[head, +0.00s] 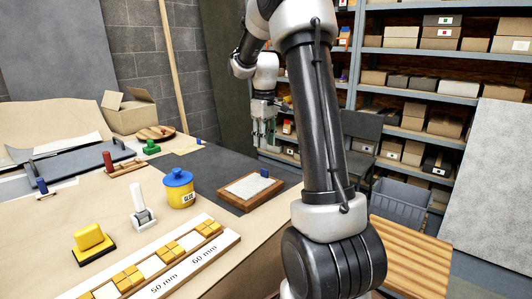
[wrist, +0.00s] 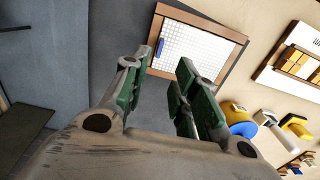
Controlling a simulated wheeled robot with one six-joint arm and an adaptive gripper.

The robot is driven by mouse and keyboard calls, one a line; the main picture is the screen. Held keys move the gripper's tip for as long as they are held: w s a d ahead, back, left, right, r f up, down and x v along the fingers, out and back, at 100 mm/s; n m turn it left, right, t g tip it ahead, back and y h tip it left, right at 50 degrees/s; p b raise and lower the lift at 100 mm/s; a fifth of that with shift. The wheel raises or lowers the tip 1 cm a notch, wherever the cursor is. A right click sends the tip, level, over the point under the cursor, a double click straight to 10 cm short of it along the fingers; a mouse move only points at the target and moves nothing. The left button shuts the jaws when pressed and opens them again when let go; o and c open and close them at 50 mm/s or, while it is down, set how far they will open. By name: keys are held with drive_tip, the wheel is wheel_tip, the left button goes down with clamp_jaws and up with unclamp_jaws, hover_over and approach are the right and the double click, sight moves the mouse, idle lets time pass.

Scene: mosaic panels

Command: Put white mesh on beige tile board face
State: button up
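A white gridded sheet, which looks like the mesh (head: 247,187), lies flat on a brown-edged board (head: 229,196) on the dark mat. In the wrist view the white mesh (wrist: 190,48) fills most of the board's face inside the brown edge (wrist: 203,16). A small blue tab (head: 264,172) stands at the mesh's edge and shows in the wrist view (wrist: 159,49). I cannot tell whether this board is the beige tile board. My gripper (head: 264,138) is above and beyond the board, apart from it. Its green-padded fingers (wrist: 162,62) are open with nothing between them.
A yellow glue pot (head: 180,194) with a blue lid stands left of the board. Nearby are a white-handled tool (head: 140,208), a yellow block (head: 90,240) and a rack of yellow tiles (head: 150,270). A cardboard box (head: 130,115) stands at the back. The dark mat around the board is clear.

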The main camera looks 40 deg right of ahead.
drive_tip(key=s+a+r+m+t, duration=0.1)
drive_tip(key=s+a+r, duration=0.3)
drive_tip(key=s+a, duration=0.15)
drive_tip(key=s+a+r+t, duration=0.1)
drive_tip(key=s+a+r, duration=0.35)
drive_tip(key=s, duration=0.25)
drive_tip(key=s+a+f+m+t, duration=0.1)
drive_tip(key=s+a, duration=0.1)
drive_tip(key=s, duration=0.5)
drive_tip(key=s+a+f+m+t, duration=0.1)
drive_tip(key=s+a, duration=0.1)
drive_tip(key=s, duration=0.6)
drive_tip(key=shift+f, duration=0.3)
